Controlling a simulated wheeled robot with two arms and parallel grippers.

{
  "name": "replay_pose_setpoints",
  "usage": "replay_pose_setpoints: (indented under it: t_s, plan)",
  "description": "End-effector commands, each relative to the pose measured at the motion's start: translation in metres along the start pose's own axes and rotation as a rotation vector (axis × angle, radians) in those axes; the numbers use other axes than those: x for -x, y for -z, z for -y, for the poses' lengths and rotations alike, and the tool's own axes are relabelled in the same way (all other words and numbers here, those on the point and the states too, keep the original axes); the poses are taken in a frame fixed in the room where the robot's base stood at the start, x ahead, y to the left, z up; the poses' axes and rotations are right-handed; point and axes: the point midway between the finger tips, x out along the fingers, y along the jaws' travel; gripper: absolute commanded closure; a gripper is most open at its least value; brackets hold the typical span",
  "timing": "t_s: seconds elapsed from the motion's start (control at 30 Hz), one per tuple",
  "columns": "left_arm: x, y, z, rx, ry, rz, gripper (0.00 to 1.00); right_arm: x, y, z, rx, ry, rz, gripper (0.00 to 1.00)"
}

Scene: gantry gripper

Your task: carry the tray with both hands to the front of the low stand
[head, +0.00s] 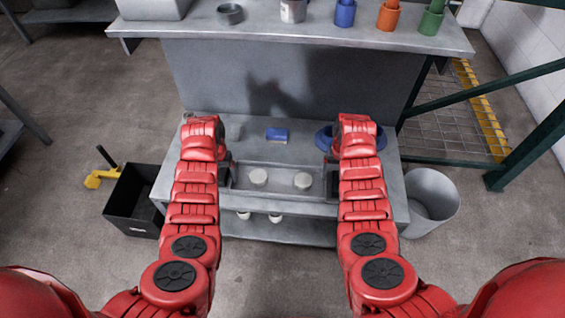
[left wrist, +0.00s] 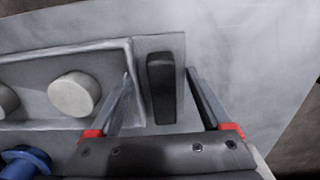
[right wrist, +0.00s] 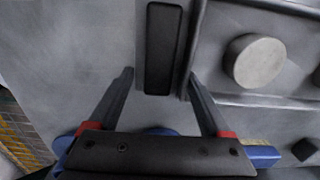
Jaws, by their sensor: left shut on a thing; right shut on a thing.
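The grey tray (head: 280,167) is at the front part of the low stand (head: 160,187), with two white round pieces, one left (head: 258,177) and one right (head: 303,180), inside it. I cannot tell whether it touches the stand top. My left gripper (head: 226,174) is at the tray's left end, its fingers on either side of a black handle (left wrist: 162,88). My right gripper (head: 332,172) is at the right end, its fingers on either side of the other black handle (right wrist: 163,48). Both are shut on the handles. My forearms hide parts of the stand.
A higher bench (head: 270,33) with cups is behind. A black bin (head: 128,205) stands left and a grey bucket (head: 440,187) right. White items sit on the lower shelf.

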Motion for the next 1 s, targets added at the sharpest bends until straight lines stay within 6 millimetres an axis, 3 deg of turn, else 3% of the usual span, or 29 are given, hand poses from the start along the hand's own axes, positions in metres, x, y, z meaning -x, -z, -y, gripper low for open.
replay_pose_setpoints:
  t_s: [0.03,0.07,0.13,0.37,0.53,0.67,0.9,1.0]
  plan:
    - [-0.007,-0.002,0.010,0.012,0.015,0.001,1.00,-0.007,0.001,-0.010,-0.012,-0.014,-0.003,1.00]
    - [-0.004,-0.002,0.010,0.012,0.015,0.001,0.14,-0.004,0.001,-0.010,-0.012,-0.014,-0.002,0.14]
    - [-0.003,-0.002,0.010,0.011,0.014,0.001,0.02,-0.003,0.001,-0.009,-0.011,-0.013,-0.002,0.02]
    - [-0.001,-0.001,0.006,0.006,0.010,0.000,0.00,-0.002,0.001,-0.006,-0.006,-0.009,-0.002,0.00]
    - [0.013,0.001,0.005,0.005,0.008,-0.005,0.00,-0.003,0.000,-0.004,-0.004,-0.007,-0.001,0.00]
    - [0.035,0.001,0.005,0.005,0.011,-0.005,0.00,-0.003,0.000,-0.003,-0.003,-0.006,-0.001,0.00]
    - [0.091,0.000,0.006,0.006,0.011,-0.003,0.00,-0.003,0.000,-0.002,-0.001,-0.005,0.000,0.00]
    - [0.102,0.000,0.005,0.006,0.013,0.001,0.00,-0.003,0.000,-0.002,-0.001,-0.005,0.000,0.00]
